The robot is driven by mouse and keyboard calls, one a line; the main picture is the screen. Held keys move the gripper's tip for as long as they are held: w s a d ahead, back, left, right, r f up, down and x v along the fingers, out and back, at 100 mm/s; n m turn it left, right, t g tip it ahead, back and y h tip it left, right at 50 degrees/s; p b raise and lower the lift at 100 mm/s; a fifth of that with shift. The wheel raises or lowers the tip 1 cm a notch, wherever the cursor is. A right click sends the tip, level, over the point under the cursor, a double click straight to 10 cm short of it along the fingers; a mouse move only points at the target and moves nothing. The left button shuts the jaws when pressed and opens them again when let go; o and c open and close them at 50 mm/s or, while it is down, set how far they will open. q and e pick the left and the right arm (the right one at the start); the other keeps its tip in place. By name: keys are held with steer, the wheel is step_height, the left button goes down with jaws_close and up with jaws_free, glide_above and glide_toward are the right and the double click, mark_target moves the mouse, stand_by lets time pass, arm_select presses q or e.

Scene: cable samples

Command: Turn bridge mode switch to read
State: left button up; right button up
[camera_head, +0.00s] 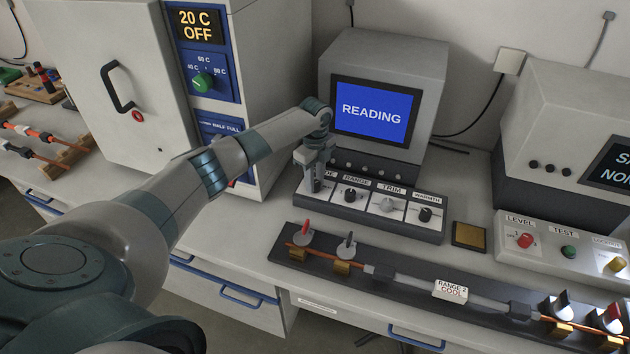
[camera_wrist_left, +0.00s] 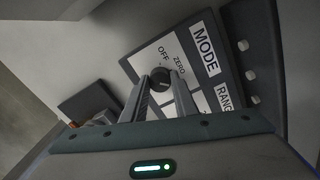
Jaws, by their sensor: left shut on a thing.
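The bridge instrument (camera_head: 385,52) is a grey box whose blue screen (camera_head: 372,112) shows "READING". In front of it is a dark control panel (camera_head: 420,231) with several knobs. My left gripper (camera_head: 314,187) points down at the panel's left end and hides the mode switch in the head view. In the left wrist view, the mode switch (camera_wrist_left: 160,78) is a dark round knob beside the MODE label (camera_wrist_left: 205,53), with OFF and ZERO marks near it. My left gripper (camera_wrist_left: 163,82) is shut on this knob. Its pointer direction cannot be made out. My right gripper is out of view.
The range knob (camera_head: 350,195) stands close to the right of my left gripper, followed by a trim knob (camera_head: 387,204) and another dark knob (camera_head: 425,214). A cable fixture (camera_head: 400,285) lies in front of the panel. A white oven (camera_head: 135,65) stands at left.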

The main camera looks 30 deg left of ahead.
arm_select(q)
steer(key=m, duration=0.3)
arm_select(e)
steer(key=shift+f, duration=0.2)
arm_select(q)
steer(key=shift+m, duration=0.3)
steer(key=o, duration=1.1)
steer(key=shift+c, duration=0.2)
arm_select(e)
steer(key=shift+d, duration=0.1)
arm_select(q)
steer(key=shift+r, duration=0.15)
step_height(320, 180, up, 17)
steer(key=b, duration=0.4)
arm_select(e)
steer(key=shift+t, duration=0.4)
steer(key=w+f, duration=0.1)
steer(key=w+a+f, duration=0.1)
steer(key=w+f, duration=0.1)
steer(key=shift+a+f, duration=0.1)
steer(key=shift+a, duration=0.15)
